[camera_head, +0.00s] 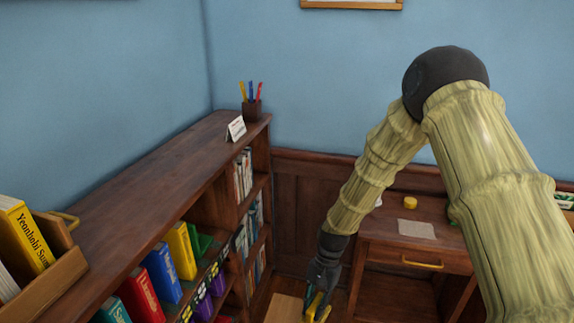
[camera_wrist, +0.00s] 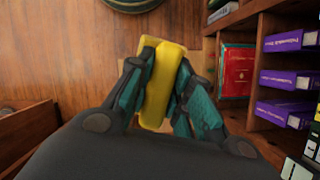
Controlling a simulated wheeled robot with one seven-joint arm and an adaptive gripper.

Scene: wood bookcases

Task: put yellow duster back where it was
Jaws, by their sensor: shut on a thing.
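The yellow duster (camera_wrist: 160,88) shows in the wrist view as a long yellow block between the teal fingers of my gripper (camera_wrist: 160,85). My gripper is shut on it, with a finger on each side. In the head view my gripper (camera_head: 318,300) hangs low, between the bookcase and the desk. Only a small yellow bit of the duster (camera_head: 311,305) shows there, and the fingers hide the rest.
The bookcase (camera_head: 150,185) runs along the left, with colored books on its shelves. A pen cup (camera_head: 252,109) and a white card (camera_head: 236,129) stand on top. The desk (camera_head: 380,225) on the right holds a yellow round item (camera_head: 410,203). A pale wooden surface (camera_head: 284,308) lies beside my gripper.

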